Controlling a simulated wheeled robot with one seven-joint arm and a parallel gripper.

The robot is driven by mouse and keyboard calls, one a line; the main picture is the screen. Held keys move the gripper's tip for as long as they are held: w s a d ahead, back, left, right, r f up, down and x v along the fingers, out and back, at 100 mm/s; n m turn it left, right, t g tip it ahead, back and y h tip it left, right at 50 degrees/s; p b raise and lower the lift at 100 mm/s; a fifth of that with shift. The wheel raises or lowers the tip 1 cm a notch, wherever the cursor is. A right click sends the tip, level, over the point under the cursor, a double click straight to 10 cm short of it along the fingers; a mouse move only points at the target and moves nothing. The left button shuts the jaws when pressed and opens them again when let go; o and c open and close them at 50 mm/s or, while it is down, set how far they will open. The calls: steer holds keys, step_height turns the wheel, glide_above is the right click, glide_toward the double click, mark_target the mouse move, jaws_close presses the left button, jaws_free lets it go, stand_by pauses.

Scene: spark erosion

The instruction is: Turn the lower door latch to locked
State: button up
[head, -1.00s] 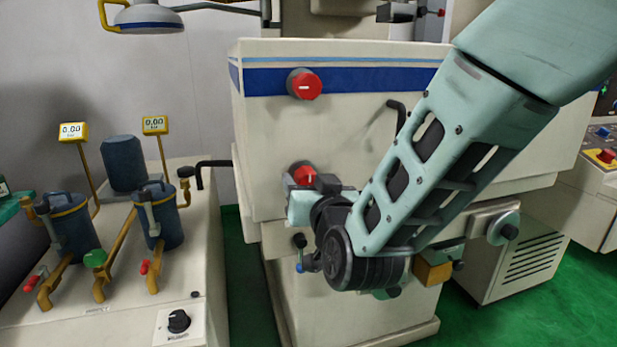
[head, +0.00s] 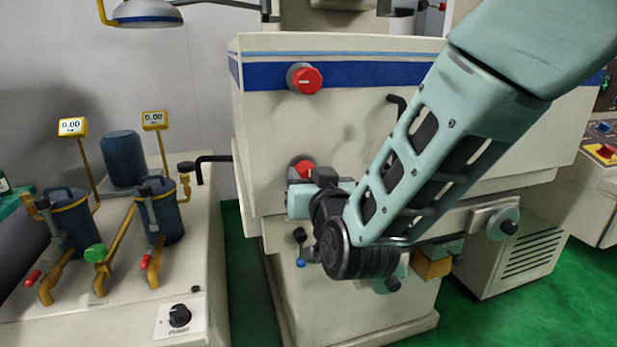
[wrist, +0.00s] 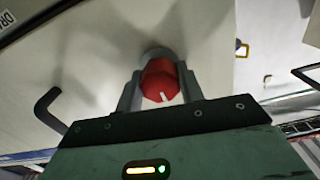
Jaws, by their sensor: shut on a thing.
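The lower door latch is a red round knob with a white mark, on the front of the cream machine tank (head: 350,130). In the head view the lower latch (head: 302,168) is partly hidden behind my gripper (head: 298,178). In the wrist view the red knob (wrist: 160,80) sits between the two grey fingers of my gripper (wrist: 160,92), which are shut on it from both sides. Its white mark points down and slightly right in that view. The upper latch (head: 307,80), also red, has a white mark that lies about level.
A black handle (head: 397,104) is on the tank front to the right, and also shows at left in the wrist view (wrist: 45,108). Filter pots with yellow pipes (head: 160,210) stand on a bench at left. A small blue-tipped lever (head: 300,248) is below my gripper.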

steer(key=n, duration=0.3)
steer(key=shift+n, duration=0.4)
steer(key=n, duration=0.4)
steer(key=shift+n+p, duration=0.3)
steer(key=n+p, duration=0.1)
steer(key=n, duration=0.3)
steer(key=shift+r+n+p, duration=0.1)
steer(key=shift+n+p, duration=1.05)
steer(key=shift+n, duration=1.25)
steer(key=o, duration=1)
steer(key=shift+d, duration=0.1)
